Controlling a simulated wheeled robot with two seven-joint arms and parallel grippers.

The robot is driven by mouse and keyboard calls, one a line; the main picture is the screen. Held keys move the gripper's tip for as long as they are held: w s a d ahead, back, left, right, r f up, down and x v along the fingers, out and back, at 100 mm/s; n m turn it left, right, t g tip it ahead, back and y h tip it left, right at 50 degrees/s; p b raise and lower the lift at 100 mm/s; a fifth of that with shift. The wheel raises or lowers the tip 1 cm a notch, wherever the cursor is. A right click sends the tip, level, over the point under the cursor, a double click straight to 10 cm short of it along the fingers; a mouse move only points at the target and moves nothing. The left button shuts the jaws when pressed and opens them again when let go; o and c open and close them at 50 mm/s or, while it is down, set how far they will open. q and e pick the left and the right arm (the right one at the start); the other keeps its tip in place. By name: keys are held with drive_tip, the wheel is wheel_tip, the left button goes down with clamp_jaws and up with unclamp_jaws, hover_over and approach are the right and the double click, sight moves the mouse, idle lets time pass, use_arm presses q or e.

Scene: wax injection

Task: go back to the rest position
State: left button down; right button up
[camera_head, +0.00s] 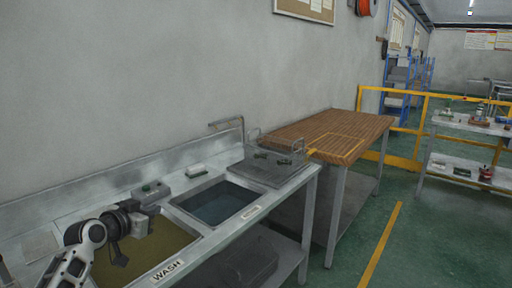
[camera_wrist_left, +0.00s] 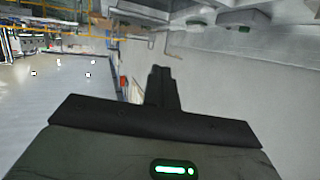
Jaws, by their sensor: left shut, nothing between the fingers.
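My left gripper (camera_head: 119,256) is at the lower left of the head view, over the wash basin (camera_head: 187,254) of the metal sink bench. Its dark fingers are closed together with nothing between them. In the left wrist view the shut fingers (camera_wrist_left: 162,85) stand up in the middle, clear of any object. My right gripper is in neither view.
A second basin (camera_head: 214,203) with dark liquid lies beside the wash basin. A small control box (camera_head: 150,192) stands behind. A wooden-topped table (camera_head: 335,130) adjoins. Green floor (camera_head: 420,245) on the right is clear.

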use_arm(q)
drive_tip(key=w+a+r+n+t+y, duration=0.2)
drive_tip(key=a+r+t+y, duration=0.25)
drive_tip(key=a+y, duration=0.2)
drive_tip(key=s+d+f+g+h, duration=0.1)
drive_tip(key=s+d+f+g, duration=0.15)
drive_tip(key=s+f, duration=0.35)
drive_tip(key=s+d+f+m+g+h, duration=0.1)
drive_tip(key=s+d+f, duration=0.3)
drive_tip(key=f, duration=0.3)
drive_tip(key=s+d+f+g+h, duration=0.1)
drive_tip(key=s+d+f, duration=0.2)
drive_tip(key=s+f, duration=0.35)
drive_tip(key=s+d+f+g, duration=0.1)
drive_tip(key=s+d+f, duration=0.2)
drive_tip(key=s, duration=0.4)
drive_tip(key=s+d+f+g+h, duration=0.1)
drive_tip(key=s+d+f, duration=0.1)
drive_tip(key=s, duration=0.6)
drive_tip(key=s+d+f+g+h, duration=0.1)
drive_tip(key=s+d+f+g, duration=0.1)
drive_tip(key=s+f, duration=0.3)
drive_tip(key=s+d, duration=0.1)
drive_tip(key=s, duration=0.1)
drive_tip(key=shift+s+d+n, duration=0.3)
drive_tip(key=shift+s+n, duration=0.05)
drive_tip(key=shift+n, duration=0.05)
